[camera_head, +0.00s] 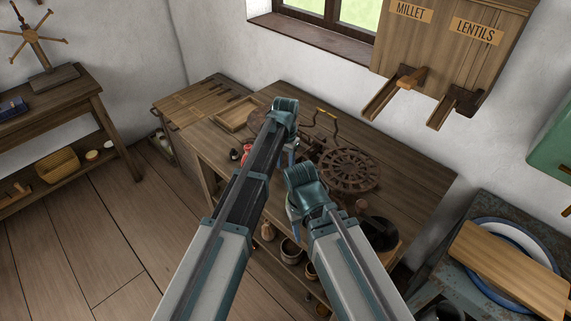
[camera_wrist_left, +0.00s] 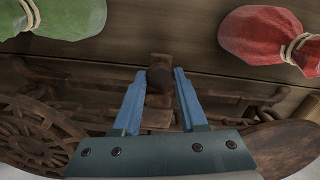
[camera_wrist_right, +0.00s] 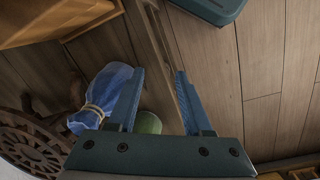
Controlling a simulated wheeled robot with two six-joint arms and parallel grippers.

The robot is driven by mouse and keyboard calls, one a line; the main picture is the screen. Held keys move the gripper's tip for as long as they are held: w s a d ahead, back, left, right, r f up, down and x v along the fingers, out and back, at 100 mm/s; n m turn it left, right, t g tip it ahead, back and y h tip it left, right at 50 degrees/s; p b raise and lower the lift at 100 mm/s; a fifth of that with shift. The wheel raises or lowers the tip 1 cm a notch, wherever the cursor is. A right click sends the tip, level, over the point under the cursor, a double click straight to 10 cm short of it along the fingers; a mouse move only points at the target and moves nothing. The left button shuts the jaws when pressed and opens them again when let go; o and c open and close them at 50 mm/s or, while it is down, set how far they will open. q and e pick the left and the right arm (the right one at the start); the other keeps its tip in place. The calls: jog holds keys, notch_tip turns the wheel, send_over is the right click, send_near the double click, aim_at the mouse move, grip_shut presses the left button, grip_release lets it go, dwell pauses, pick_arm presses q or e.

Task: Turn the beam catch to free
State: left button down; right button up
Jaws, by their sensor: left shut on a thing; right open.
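A dark wooden balance stands on the table, with an ornate round openwork wheel (camera_head: 348,170) showing in the head view. In the left wrist view a dark knob (camera_wrist_left: 160,80), which looks like the beam catch, sits at the middle of the balance's wooden beam (camera_wrist_left: 225,101). My left gripper (camera_wrist_left: 160,73) has its blue fingers shut on this knob. In the head view my left arm hides much of the balance. My right gripper (camera_wrist_right: 160,74) is open and empty, pointing down beside the table. Which way the catch is turned, I cannot tell.
A green sack (camera_wrist_left: 68,18) and a red sack (camera_wrist_left: 262,38) lie near the left gripper. The right wrist view shows a blue sack (camera_wrist_right: 98,97) and a green round thing (camera_wrist_right: 148,123). A wooden tray (camera_head: 237,113) lies at the table's left. Chutes (camera_head: 392,92) hang on the back wall.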

aim_at(286, 167)
pick_arm(q)
jog(key=m, duration=0.6)
jog(key=shift+m, duration=0.3)
dwell(0.4)
jog(key=shift+c, duration=2.2)
grip_release()
notch_tip(286, 167, up, 14)
jog(key=p, duration=1.4)
jog(key=shift+f, duration=0.15)
